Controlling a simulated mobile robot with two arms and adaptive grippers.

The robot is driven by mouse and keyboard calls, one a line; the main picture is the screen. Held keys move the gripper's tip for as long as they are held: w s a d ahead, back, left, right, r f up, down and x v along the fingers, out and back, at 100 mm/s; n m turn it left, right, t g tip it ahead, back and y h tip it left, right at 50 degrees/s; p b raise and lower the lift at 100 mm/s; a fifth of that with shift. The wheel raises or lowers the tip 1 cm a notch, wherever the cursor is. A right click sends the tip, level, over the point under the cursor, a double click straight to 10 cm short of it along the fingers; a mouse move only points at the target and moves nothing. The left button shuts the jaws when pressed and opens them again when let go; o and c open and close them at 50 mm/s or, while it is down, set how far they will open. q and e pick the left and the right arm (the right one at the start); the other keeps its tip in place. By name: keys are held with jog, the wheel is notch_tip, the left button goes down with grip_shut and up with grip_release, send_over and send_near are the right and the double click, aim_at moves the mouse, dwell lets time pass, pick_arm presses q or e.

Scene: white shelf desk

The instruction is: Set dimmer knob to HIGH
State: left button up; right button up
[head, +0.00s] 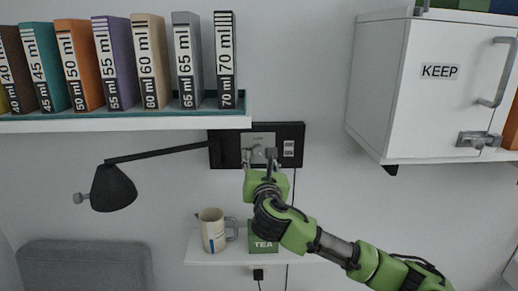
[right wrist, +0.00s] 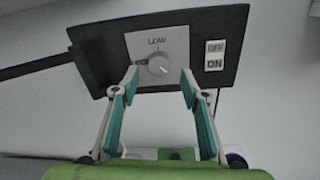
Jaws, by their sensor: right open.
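The dimmer knob (right wrist: 158,64) is a small round grey knob on a light square plate (right wrist: 145,48), with a label above it that reads LOW in the right wrist view. The plate sits on a black wall panel (head: 222,150). Nothing is between the fingers; contact cannot be told. My left gripper is not in view.
An OFF/ON switch (right wrist: 214,56) is right of the knob. A black lamp (head: 113,188) reaches to the panel from the left. A shelf of labelled binders (head: 125,122) hangs upper left, a KEEP cabinet (head: 430,100) upper right. A jug (head: 212,232) and TEA box (head: 264,244) stand below.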

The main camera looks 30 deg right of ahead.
aim_at(259, 153)
jog(key=shift+p+x, duration=0.6)
jog(key=shift+x, duration=1.7)
jog(key=c, duration=1.1)
